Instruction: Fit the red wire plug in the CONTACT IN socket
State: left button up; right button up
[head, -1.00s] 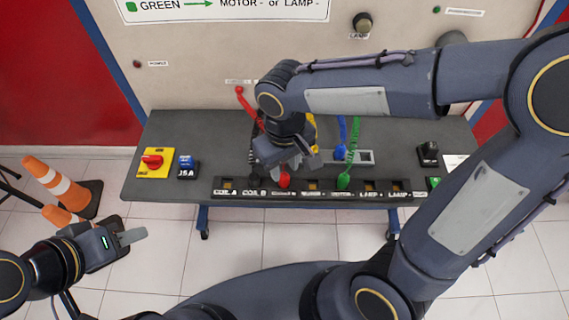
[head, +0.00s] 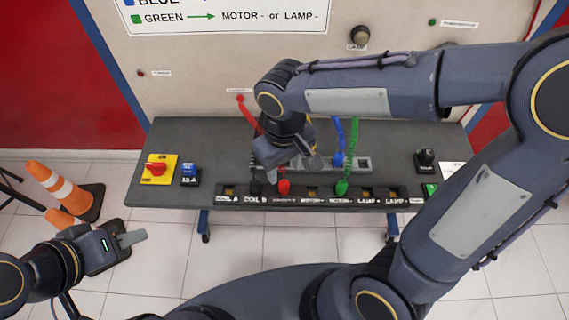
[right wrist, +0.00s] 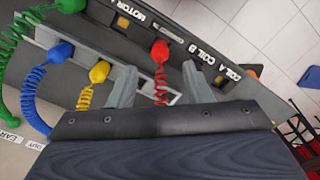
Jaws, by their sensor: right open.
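The red wire plug (head: 283,187) stands at the socket strip (head: 325,193), just above the label that looks like CONTACT IN. I cannot tell how deep it sits, and the socket under it is hidden. In the right wrist view the red plug (right wrist: 160,50) lies between and beyond my fingertips, with its coiled red wire running back toward the palm. My right gripper (head: 290,160) is over the strip, beside the plug. In its wrist view the right gripper (right wrist: 160,70) has its fingers apart. My left gripper (head: 130,238) is low at the left, away from the table.
A green plug (head: 342,188) is at the strip further right. A blue plug (head: 338,159) is behind it, and a yellow plug (right wrist: 99,72) shows in the wrist view. A yellow switch box (head: 158,169) stands at the table's left. A traffic cone (head: 55,185) is on the floor.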

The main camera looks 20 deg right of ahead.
jog(key=shift+o, duration=1.1)
notch_tip(320, 180, up, 8)
jog(key=shift+f, duration=0.1)
jog(key=s+d+f+m+t+y, duration=0.3)
jog(key=s+d+m+t, duration=0.2)
jog(key=s+d, duration=0.5)
jog(key=shift+d+f+m+t+y, duration=0.3)
jog(key=shift+d+f+m+y, duration=0.1)
